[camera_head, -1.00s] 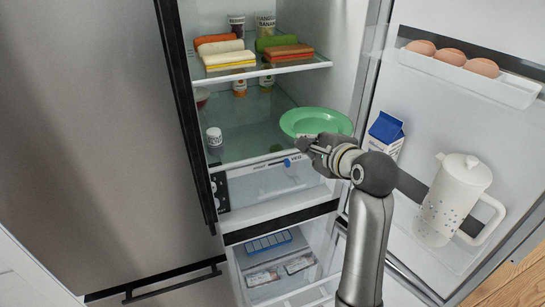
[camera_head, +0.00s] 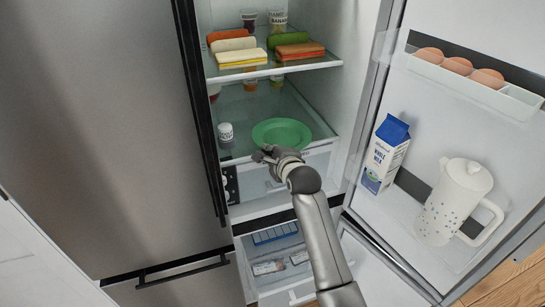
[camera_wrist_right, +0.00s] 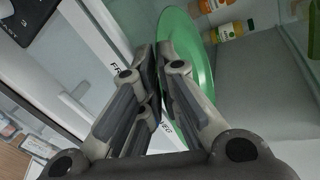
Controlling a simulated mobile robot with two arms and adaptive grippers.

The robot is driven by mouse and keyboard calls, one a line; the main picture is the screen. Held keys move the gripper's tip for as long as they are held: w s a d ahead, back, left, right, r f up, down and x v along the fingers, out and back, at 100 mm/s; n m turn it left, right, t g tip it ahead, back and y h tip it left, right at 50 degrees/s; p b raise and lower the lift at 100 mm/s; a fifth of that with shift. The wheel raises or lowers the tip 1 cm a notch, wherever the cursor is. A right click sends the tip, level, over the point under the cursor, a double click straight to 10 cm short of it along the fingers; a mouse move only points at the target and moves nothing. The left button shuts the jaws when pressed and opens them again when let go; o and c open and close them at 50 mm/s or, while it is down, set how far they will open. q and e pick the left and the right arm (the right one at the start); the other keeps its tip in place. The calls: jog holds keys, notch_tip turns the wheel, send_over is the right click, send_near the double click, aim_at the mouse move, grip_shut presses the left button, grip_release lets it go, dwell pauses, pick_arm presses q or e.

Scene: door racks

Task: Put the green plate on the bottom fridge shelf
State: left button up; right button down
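The green plate (camera_head: 282,132) is face up and roughly level at the front of the lower glass fridge shelf (camera_head: 238,105). I cannot tell whether it rests on the glass or is just above it. My right gripper (camera_head: 262,154) is at the plate's front rim, at the shelf's front edge. In the right wrist view, the fingers (camera_wrist_right: 162,55) are close together with the rim of the plate (camera_wrist_right: 195,60) between them. The fingers hide part of the rim. My left gripper is not in view.
A white-capped bottle (camera_head: 225,132) stands left of the plate. The upper shelf (camera_head: 328,62) holds sandwiches and jars. The open door holds a milk carton (camera_head: 386,153), a white pitcher (camera_head: 452,203) and eggs (camera_head: 457,66). A freezer drawer (camera_head: 283,277) is open below.

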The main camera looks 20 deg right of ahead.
notch_tip(320, 180, down, 3)
jog(key=shift+s+d+r+p, duration=0.1)
jog(key=shift+r+p, duration=0.1)
jog(key=shift+p, duration=0.2)
jog(key=c, duration=1.6)
grip_release()
jog(key=shift+f, duration=0.1)
jog(key=shift+c, duration=0.2)
